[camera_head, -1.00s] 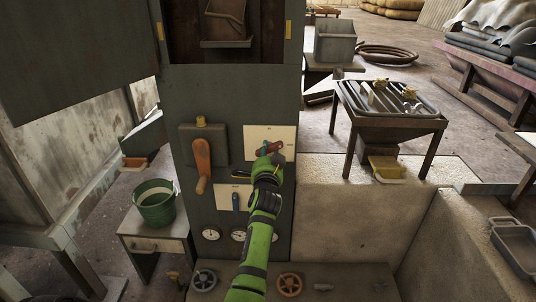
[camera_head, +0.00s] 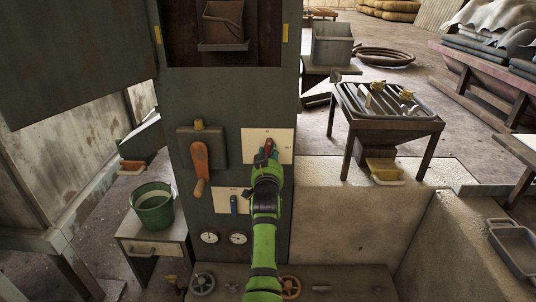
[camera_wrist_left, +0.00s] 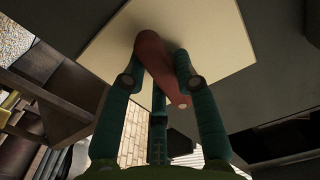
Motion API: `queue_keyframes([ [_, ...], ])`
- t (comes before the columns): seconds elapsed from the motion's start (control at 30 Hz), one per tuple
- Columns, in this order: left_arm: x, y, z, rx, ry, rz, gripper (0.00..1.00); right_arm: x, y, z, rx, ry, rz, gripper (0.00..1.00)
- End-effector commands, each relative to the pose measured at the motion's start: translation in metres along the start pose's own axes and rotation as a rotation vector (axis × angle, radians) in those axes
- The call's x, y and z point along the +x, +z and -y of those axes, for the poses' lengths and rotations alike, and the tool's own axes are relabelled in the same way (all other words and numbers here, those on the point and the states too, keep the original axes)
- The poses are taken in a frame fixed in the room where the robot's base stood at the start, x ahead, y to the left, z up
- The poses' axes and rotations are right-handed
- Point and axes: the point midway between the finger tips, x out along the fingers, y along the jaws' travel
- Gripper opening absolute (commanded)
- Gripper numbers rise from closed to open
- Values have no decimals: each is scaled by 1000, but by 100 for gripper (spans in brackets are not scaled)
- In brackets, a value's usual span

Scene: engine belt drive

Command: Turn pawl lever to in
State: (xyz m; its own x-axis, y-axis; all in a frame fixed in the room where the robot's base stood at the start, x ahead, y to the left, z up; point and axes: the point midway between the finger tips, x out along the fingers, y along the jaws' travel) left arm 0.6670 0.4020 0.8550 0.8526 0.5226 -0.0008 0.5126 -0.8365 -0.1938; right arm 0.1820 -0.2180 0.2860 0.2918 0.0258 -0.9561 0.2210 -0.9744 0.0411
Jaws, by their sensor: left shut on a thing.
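The red lever (camera_head: 269,143) is on a white plate (camera_head: 284,146) on the grey cabinet front. I take it as the pawl lever; the plate's print is too small to read. My left gripper (camera_head: 268,154) is at this lever and partly covers it. In the left wrist view the red lever (camera_wrist_left: 153,60) lies between my gripper's teal fingers (camera_wrist_left: 160,82), with its rounded end toward the camera. The gripper is shut on it. My right gripper is not in view.
An orange crank handle (camera_head: 200,160) sits left of the plate. A blue lever (camera_head: 234,205) on a lower white plate and round gauges (camera_head: 238,238) are below. Handwheels (camera_head: 203,283) stand at the cabinet's foot. A green bucket (camera_head: 153,207) is on a stand to the left.

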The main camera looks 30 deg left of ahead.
Motion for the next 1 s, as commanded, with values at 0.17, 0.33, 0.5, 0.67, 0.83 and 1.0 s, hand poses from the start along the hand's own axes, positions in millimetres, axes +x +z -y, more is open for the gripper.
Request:
queue_keyframes([
  [0.17, 0, -4, 0, -108, 0, -4, 0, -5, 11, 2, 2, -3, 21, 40],
  [0.33, 0, -4, 0, -171, 0, -4, 0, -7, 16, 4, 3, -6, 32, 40],
  [0.5, 0, -4, 0, -202, -1, -4, 0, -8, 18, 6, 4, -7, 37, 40],
  [0.67, 0, -4, 0, -212, -1, -5, 0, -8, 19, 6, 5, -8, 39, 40],
  [0.83, 0, -4, 0, -213, -1, -5, 0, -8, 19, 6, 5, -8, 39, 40],
  [1.0, 0, -4, 0, -213, -1, -5, 50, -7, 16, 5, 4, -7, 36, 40],
])
